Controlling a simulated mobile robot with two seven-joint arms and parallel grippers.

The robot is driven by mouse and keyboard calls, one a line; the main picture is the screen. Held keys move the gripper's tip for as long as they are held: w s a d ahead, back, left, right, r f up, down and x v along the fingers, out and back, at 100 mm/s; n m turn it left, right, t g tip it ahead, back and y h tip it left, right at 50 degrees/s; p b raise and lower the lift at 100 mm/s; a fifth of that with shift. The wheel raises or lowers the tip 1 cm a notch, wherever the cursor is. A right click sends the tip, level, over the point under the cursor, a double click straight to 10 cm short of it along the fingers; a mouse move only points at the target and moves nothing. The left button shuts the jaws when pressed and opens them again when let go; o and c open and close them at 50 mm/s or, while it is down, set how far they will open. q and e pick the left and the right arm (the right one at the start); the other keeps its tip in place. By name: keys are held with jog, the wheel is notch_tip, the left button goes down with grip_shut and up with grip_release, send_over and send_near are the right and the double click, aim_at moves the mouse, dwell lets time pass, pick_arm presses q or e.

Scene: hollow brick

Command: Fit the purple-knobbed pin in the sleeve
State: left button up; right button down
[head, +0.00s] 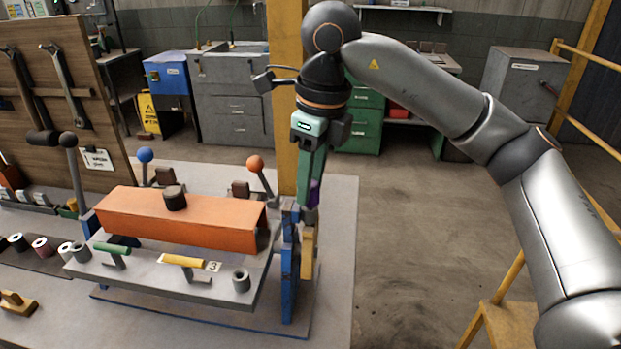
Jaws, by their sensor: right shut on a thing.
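My right gripper (312,196) points down at the right end of the orange hollow block (160,220). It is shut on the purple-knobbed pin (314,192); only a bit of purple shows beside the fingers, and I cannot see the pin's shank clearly. A blue upright (288,270) and a yellow piece (307,252) stand just below the gripper. I cannot tell whether the pin touches them. A short grey hollow cylinder (241,281) stands on the grey plate's front right corner; I cannot tell whether it is the sleeve. My left gripper is out of view.
Ball-topped levers, blue (145,156) and orange (255,163), stand behind the block. Green (112,248) and yellow (184,261) handles lie in front. Several small cylinders (42,246) line the left. A tool board (60,100) rises at back left.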

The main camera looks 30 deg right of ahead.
jog(key=shift+f+b, duration=0.3)
jog(key=shift+f, duration=0.2)
jog(key=shift+c, duration=2.2)
grip_release()
notch_tip(320, 180, up, 12)
jog(key=s+p, duration=0.1)
jog(key=p, duration=0.2)
jog(key=shift+s+d+r, duration=0.15)
jog(key=shift+d+r, duration=0.1)
jog(key=shift+d, duration=0.2)
